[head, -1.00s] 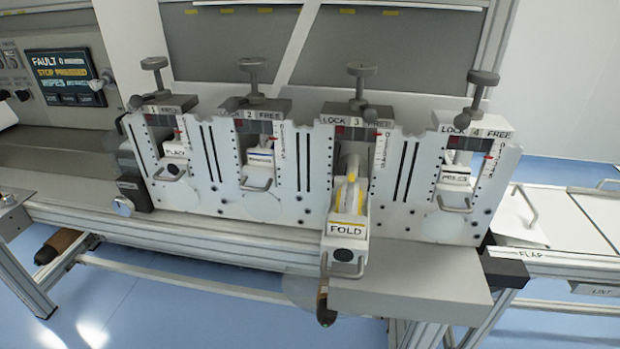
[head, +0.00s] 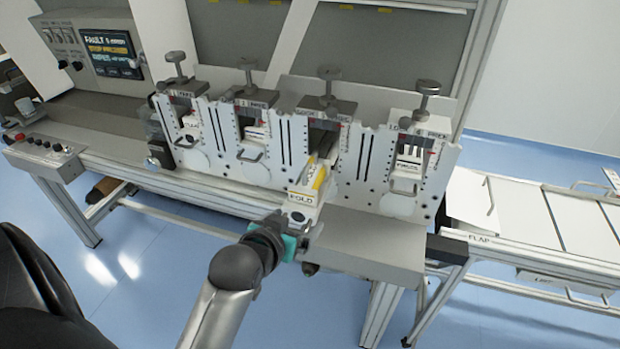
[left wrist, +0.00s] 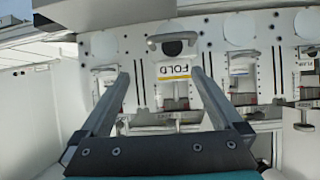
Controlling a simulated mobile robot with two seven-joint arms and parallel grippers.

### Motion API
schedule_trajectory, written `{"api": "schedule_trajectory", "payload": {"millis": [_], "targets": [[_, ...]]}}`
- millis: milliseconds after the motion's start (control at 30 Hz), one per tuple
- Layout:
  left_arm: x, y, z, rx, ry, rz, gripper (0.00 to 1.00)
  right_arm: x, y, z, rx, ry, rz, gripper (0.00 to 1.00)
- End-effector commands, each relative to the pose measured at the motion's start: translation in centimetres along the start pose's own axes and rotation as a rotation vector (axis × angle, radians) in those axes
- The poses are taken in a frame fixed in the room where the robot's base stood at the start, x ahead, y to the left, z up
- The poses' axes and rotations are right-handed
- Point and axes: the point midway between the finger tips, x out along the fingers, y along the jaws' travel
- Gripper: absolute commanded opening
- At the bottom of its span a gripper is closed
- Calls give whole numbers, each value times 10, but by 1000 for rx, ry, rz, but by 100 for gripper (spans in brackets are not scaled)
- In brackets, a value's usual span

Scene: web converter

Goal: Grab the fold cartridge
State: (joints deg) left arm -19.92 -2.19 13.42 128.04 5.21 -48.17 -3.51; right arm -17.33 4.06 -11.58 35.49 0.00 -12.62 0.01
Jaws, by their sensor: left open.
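The fold cartridge (head: 308,188) is white with yellow strips and a FOLD label. It sticks out toward me from the third station of the white panel. In the left wrist view its labelled front (left wrist: 174,71) shows upside down, with its handle (left wrist: 172,40) above. My left gripper (head: 292,228) is just in front of the cartridge's front end and hides part of its handle in the head view. In the left wrist view the fingers (left wrist: 160,72) are spread wide and empty, with the label between their tips, nearer the right one. My right gripper is not in view.
Other cartridges sit in their stations, such as the one in station four (head: 408,165), with clamp knobs (head: 328,73) on top. A grey ledge (head: 370,243) lies right of the fold cartridge. A control box (head: 53,150) stands at the left.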

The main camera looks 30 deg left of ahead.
Motion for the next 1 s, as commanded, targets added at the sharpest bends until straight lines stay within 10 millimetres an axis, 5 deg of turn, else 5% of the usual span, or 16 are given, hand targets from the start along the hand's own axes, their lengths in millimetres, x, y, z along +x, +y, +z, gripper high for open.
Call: {"api": "schedule_trajectory", "payload": {"millis": [100, 200, 700, 1000], "targets": [[-6, -17, -34, -30, 102, -40, 100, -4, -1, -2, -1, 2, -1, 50], [-2, -22, -43, -38, 132, -51, 100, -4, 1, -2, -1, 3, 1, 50], [72, -26, -52, -37, 131, -51, 100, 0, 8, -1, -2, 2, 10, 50], [92, -27, -54, -37, 130, -51, 100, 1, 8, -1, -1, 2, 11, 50]]}}
